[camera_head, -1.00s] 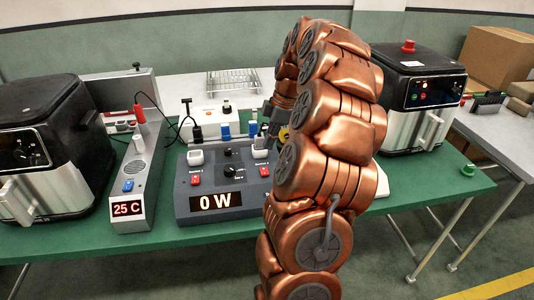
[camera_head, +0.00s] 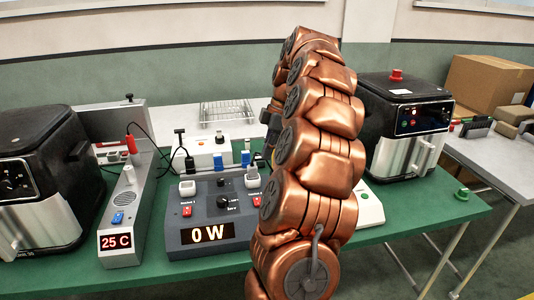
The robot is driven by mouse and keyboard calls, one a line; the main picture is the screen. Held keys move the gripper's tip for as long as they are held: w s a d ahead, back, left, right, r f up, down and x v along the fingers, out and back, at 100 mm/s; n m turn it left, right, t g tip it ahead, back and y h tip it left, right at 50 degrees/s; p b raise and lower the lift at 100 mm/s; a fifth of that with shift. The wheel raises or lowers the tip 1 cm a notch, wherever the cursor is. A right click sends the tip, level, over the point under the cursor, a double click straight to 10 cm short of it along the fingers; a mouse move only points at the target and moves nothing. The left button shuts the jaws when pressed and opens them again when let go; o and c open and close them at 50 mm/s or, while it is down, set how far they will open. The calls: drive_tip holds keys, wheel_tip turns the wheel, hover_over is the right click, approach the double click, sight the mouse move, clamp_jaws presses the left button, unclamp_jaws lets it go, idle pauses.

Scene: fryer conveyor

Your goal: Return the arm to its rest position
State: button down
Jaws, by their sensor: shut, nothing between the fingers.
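My copper-coloured arm (camera_head: 318,150) rises through the middle of the head view and bends over at the top. My gripper (camera_head: 268,128) shows only in part at the arm's left edge, above the back of the power meter box. It is shut with nothing in it, and the arm hides most of it. The grey power meter box (camera_head: 212,215) below and left of it reads 0 W.
A green table (camera_head: 400,222) carries a black-and-silver fryer at left (camera_head: 42,185), another at right (camera_head: 405,125), and a thermometer unit (camera_head: 122,215) reading 25 C. A wire rack (camera_head: 228,112) stands behind. A grey table (camera_head: 490,155) holds a cardboard box (camera_head: 488,82).

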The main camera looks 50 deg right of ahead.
idle(0.4)
drive_tip(key=s+a+r+m+g+p, duration=0.1)
drive_tip(key=s+a+m+g, duration=0.15)
drive_tip(key=a, duration=2.25)
drive_tip(key=s+a+f+m+h, duration=0.1)
drive_tip(key=s+a+f+m, duration=0.1)
drive_tip(key=s, duration=0.4)
drive_tip(key=s+a+f+m+g+h+p, duration=0.1)
drive_tip(key=s+a+f+m, duration=0.2)
drive_tip(key=s+a, duration=0.2)
drive_tip(key=s+a+f+m+p, duration=0.1)
drive_tip(key=s+a+f+m, duration=0.2)
drive_tip(key=s, duration=0.6)
drive_tip(key=shift+s+a+h, duration=0.15)
drive_tip(key=shift+a+h, duration=0.25)
drive_tip(key=shift+a, duration=0.2)
drive_tip(key=shift+f, duration=0.1)
